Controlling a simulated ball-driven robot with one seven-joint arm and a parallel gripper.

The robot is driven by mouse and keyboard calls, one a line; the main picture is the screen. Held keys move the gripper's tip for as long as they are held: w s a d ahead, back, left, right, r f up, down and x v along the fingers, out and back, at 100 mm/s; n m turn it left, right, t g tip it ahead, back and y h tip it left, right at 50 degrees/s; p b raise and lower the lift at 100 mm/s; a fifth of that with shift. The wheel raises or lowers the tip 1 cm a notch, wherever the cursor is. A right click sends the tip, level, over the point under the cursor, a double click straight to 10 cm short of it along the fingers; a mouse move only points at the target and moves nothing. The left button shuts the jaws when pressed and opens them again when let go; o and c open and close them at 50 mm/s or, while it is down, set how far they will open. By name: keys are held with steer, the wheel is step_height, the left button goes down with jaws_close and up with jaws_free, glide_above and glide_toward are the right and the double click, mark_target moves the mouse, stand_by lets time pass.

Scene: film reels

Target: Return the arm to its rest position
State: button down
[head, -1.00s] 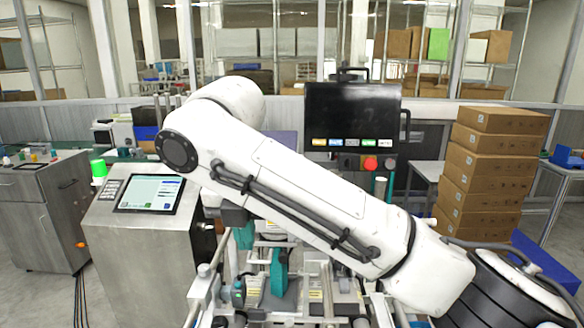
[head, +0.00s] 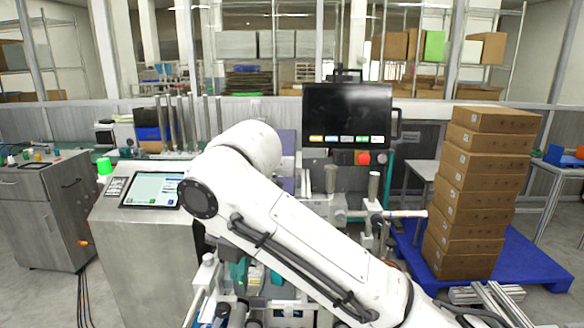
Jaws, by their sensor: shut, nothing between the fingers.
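My white arm (head: 290,230) is bent across the middle of the head view, with its elbow near the centre left and its thick lower link running down to the bottom right. My gripper cannot be seen; the arm may be hiding it. The arm covers part of the machine behind it, where teal parts (head: 277,279) show low beside the link.
A machine with a black monitor (head: 347,113) stands behind the arm. A steel cabinet with a tilted touch screen (head: 152,190) is at left, close to the elbow. Stacked cardboard boxes (head: 468,180) rest on a blue pallet (head: 543,262) at right. Grey floor shows at far right.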

steer(key=s+d+f+m+y, duration=0.1)
steer(key=s+d+f+m, duration=0.2)
steer(key=f+m, duration=0.3)
steer(key=s+d+f+m+y, duration=0.1)
steer(key=s+d+f+m, duration=0.15)
steer(key=f+m, duration=0.4)
steer(key=s+d+f+m+y, duration=0.2)
steer(key=s+d+f+m, duration=0.15)
steer(key=f, duration=0.45)
steer(key=s+d+f+m+h, duration=0.3)
steer(key=s+d+f+m, duration=0.85)
steer(key=d, duration=0.35)
steer(key=s+d+f+m+h, duration=0.1)
steer(key=s+d+m, duration=0.2)
steer(key=s+d, duration=0.3)
steer(key=s+d+f+m+g+h, duration=0.1)
steer(key=s+d+m, duration=0.2)
steer(key=s+d, duration=0.2)
steer(key=s, duration=0.3)
steer(key=shift+s+d+f+h, duration=0.3)
steer(key=shift+d+f+h, duration=0.05)
steer(key=shift+d+h, duration=0.05)
